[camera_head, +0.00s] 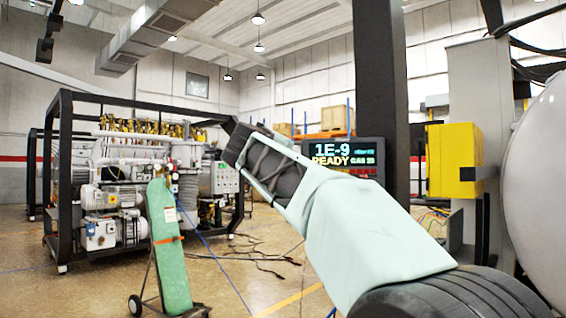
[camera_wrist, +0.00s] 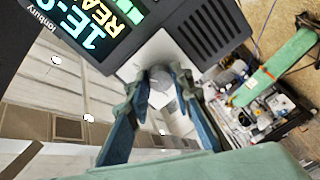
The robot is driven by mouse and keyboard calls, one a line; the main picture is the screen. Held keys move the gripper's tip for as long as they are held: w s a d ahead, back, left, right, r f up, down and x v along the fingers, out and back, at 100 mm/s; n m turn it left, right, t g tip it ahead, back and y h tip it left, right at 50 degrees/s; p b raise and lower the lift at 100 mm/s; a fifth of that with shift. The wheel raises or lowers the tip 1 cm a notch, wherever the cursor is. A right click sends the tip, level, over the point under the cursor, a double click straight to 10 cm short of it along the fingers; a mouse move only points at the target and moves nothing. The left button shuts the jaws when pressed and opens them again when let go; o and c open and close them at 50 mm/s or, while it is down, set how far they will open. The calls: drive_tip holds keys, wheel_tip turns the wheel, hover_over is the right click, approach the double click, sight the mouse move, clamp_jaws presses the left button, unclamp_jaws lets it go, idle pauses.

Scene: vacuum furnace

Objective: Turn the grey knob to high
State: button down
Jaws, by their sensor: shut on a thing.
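The grey knob (camera_wrist: 160,76) shows in the wrist view as a round grey shape on a pale panel below the dark display unit. My gripper (camera_wrist: 162,88) is shut on the knob, with one finger on each side of it. The fingers partly cover the knob, and I cannot read its setting. In the head view, the display (camera_head: 345,153) reads "1E-9" and "READY", and my arm reaches up in front of its left side. The knob and fingertips are hidden there.
A yellow box (camera_head: 455,160) and a large pale cylinder (camera_head: 540,190) stand at right, by a dark post (camera_head: 381,90). A green gas bottle (camera_head: 170,245) on a trolley stands left, before a framed pump rig (camera_head: 120,175). Cables lie on the floor.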

drive_tip(key=c, duration=1.7)
unclamp_jaws()
drive_tip(key=s, duration=0.4)
drive_tip(key=s+a, duration=0.1)
drive_tip(key=s, duration=0.7)
drive_tip(key=shift+a+r, duration=0.2)
drive_tip(key=shift+r, duration=0.1)
